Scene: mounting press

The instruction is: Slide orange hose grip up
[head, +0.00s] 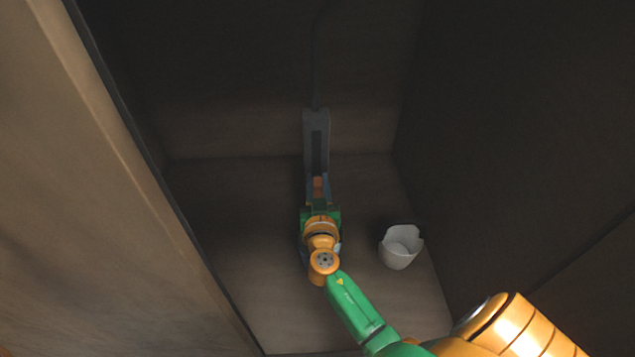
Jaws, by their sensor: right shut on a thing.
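The orange hose grip (318,183) shows as a small orange-brown patch at the front of a grey upright. My right gripper (318,188) reaches in from the lower right and is shut on the orange grip, with a finger at each side of it. My own wrist hides the lower part of the grip and whatever lies under it. My left gripper is not in view.
The grey upright (316,125) has a dark slot, and a thin dark hose (315,60) runs up from its top along the back wall. A white cup-like container (402,247) stands on the floor to the right. Walls close in on the left (110,190) and right (520,150).

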